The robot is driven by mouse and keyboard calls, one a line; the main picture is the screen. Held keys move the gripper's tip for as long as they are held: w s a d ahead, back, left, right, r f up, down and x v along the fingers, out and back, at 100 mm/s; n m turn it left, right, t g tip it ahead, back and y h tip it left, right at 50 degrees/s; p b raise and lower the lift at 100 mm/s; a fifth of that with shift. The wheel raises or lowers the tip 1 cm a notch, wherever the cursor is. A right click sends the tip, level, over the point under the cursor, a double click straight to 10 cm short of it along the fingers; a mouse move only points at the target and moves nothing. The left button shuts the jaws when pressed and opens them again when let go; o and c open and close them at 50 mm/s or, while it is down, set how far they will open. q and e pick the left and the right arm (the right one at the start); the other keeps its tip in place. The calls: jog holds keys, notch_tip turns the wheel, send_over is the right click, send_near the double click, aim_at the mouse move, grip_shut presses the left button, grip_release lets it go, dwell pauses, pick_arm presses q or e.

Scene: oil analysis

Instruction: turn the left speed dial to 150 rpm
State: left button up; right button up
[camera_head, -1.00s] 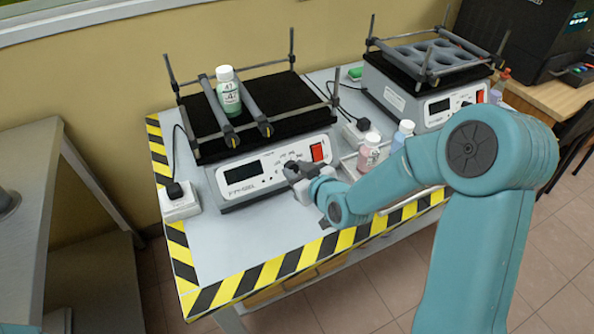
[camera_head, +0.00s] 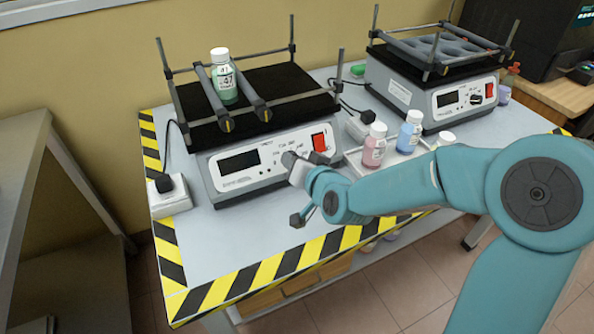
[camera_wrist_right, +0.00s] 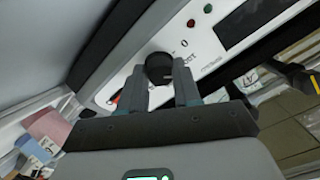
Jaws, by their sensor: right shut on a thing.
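The left shaker (camera_head: 258,165) stands on the table with a dark display and a red switch (camera_head: 319,142) on its front panel. Its black speed dial (camera_wrist_right: 158,68) shows in the right wrist view between the fingers of my right gripper (camera_wrist_right: 165,85), which is shut on it. In the head view my right gripper (camera_head: 292,160) reaches the panel from the right and covers the dial. The dial's pointer setting cannot be read. The display (camera_head: 239,161) looks dark, with no number visible. My left gripper is not in view.
A bottle with green liquid (camera_head: 223,80) stands between the bars on the left shaker. Bottles with pink (camera_head: 374,147) and blue (camera_head: 409,133) liquid stand right of it. A second shaker (camera_head: 433,92) is at the back right. A power adapter (camera_head: 168,198) lies at the left.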

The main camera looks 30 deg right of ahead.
jog(key=m+b, duration=0.1)
jog(key=m, duration=0.2)
jog(key=shift+f, duration=0.1)
jog(key=shift+a+m+h+b, duration=0.1)
jog(key=shift+m+h+b, duration=0.3)
jog(key=shift+m+b, duration=0.85)
jog(key=shift+m+p, duration=0.3)
jog(key=shift+m, duration=0.25)
jog(key=o, duration=1.1)
jog(key=shift+c, duration=0.2)
jog(key=shift+r, duration=0.2)
jog(key=b+v, duration=0.1)
jog(key=v, duration=1.5)
